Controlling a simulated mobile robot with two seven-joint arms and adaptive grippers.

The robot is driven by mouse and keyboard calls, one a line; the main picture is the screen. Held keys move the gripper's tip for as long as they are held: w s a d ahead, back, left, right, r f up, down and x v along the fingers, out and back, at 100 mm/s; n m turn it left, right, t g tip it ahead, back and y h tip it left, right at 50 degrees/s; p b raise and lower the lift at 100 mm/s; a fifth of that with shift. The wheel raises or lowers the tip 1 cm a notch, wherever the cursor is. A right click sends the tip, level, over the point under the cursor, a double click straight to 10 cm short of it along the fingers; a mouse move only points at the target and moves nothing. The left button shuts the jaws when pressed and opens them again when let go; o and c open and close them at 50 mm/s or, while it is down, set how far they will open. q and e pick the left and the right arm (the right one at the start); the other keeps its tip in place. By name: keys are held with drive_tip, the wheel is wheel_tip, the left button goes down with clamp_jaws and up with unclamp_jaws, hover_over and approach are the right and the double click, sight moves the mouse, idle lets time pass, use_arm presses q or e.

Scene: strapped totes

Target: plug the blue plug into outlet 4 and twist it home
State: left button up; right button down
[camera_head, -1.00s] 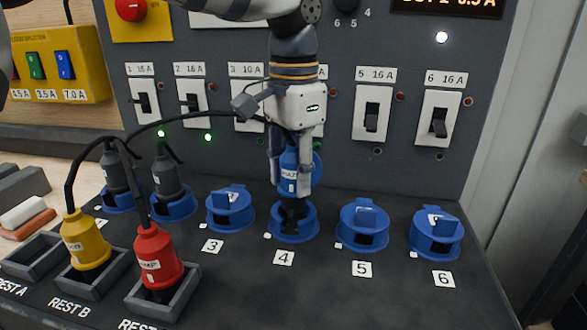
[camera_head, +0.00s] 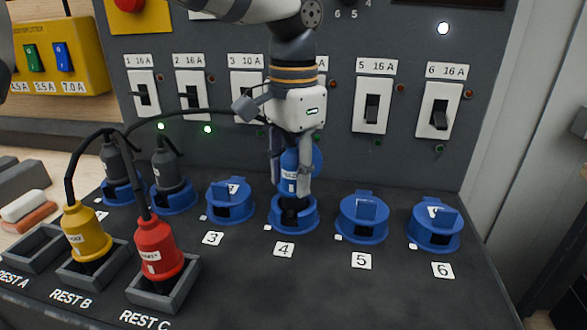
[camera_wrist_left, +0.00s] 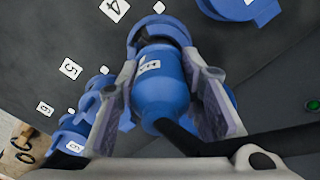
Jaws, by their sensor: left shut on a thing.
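The blue plug (camera_head: 290,180) is upright over outlet 4 (camera_head: 294,216), its lower end down at the blue socket ring. It also shows in the left wrist view (camera_wrist_left: 158,82), with its black cable leaving the near end. My left gripper (camera_head: 291,192) points down and is shut on the blue plug, one finger on each side. The socket's open lid (camera_head: 317,158) stands up behind the plug. How deep the pins sit in the outlet is hidden. My right gripper does not show.
Outlets 3 (camera_head: 230,202), 5 (camera_head: 363,220) and 6 (camera_head: 434,228) stand beside outlet 4. Dark grey plugs (camera_head: 170,173) fill outlets 1 and 2. The yellow plug (camera_head: 85,233) and red plug (camera_head: 155,248) sit in rests. Black cables arch at the left.

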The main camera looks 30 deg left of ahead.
use_arm(q)
drive_tip(key=shift+f, duration=1.05)
idle(0.4)
drive_tip(key=m, duration=0.5)
clamp_jaws()
drive_tip(key=shift+m, duration=0.3)
drive_tip(key=m, duration=0.3)
drive_tip(key=shift+a+m, duration=0.1)
drive_tip(key=shift+m, duration=1.3)
drive_tip(key=shift+w+m, duration=0.2)
drive_tip(key=shift+m, duration=2.5)
drive_tip(key=o, duration=1.3)
unclamp_jaws()
drive_tip(key=shift+s, duration=0.1)
